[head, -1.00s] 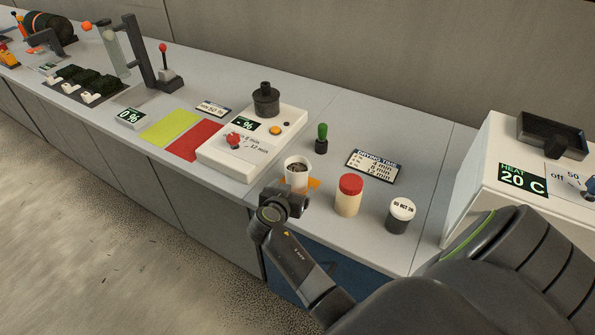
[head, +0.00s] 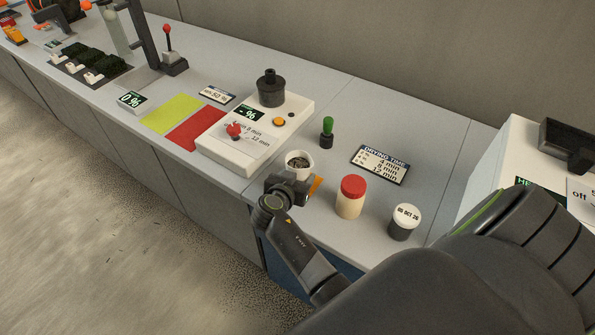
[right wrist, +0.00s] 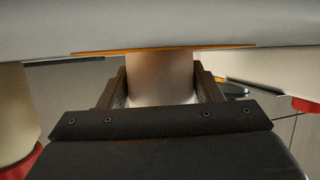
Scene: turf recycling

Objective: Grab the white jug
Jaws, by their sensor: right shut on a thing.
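The white jug (head: 299,164), a small cup-shaped vessel with dark bits inside, is upright at the counter's front part, beside an orange patch (head: 317,184). My right gripper (head: 292,183) is at its near side, with its fingers around its lower part. In the right wrist view the jug's pale wall (right wrist: 160,80) sits between the two dark fingers of the right gripper (right wrist: 160,92), which is shut on it. Whether the jug touches the counter is hard to tell. My left gripper is not in view.
Right of the jug stand a red-lidded jar (head: 350,197) and a white-lidded dark jar (head: 404,222). Behind are a green-handled stamp (head: 326,132) and a drying time sign (head: 380,165). A white control box (head: 250,145) is close on the left.

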